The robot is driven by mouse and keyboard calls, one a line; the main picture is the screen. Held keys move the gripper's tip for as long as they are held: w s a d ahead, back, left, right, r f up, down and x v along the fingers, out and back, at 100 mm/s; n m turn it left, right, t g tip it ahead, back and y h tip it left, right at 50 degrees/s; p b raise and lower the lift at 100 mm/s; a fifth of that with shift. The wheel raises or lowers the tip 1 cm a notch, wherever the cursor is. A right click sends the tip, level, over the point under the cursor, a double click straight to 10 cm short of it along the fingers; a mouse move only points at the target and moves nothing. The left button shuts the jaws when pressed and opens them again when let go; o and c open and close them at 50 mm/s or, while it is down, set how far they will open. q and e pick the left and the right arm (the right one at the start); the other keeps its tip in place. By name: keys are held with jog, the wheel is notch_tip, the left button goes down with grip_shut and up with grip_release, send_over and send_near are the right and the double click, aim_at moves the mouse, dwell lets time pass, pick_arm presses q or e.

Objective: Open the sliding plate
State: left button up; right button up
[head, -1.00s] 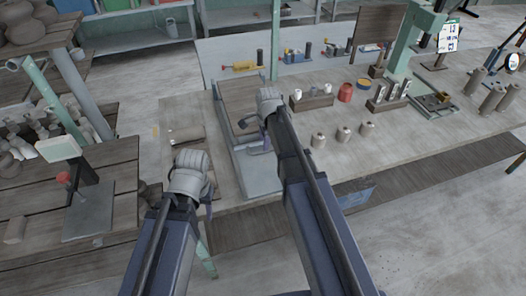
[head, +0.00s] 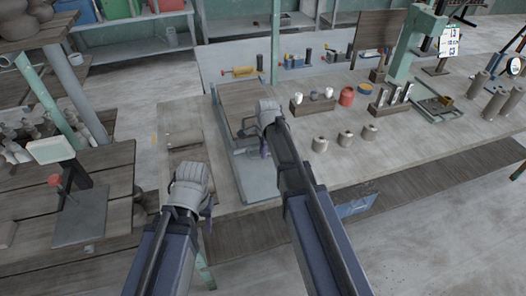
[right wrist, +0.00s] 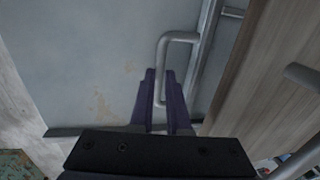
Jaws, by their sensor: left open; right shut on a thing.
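The sliding plate (head: 262,182) is a flat grey metal sheet in a frame on the workbench, left of centre in the head view. It also fills much of the right wrist view (right wrist: 90,60), with a few rusty specks. A grey U-shaped handle (right wrist: 180,37) stands on it. The purple fingers of my right gripper (right wrist: 160,74) are shut on one leg of the handle. In the head view my right gripper (head: 264,148) is over the plate, and my arm hides part of it. My left gripper (head: 206,205) is open and empty by the bench's front left edge.
A brown wooden surface (head: 243,98) shows behind the plate. Small clay pots (head: 345,139), a wooden rack (head: 312,104) and a red jar (head: 346,96) stand to the right. A green press (head: 402,55) is further right. A slatted table (head: 110,185) stands at left.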

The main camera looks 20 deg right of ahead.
grip_shut()
jog(key=shift+s, duration=0.1)
dwell(1.0)
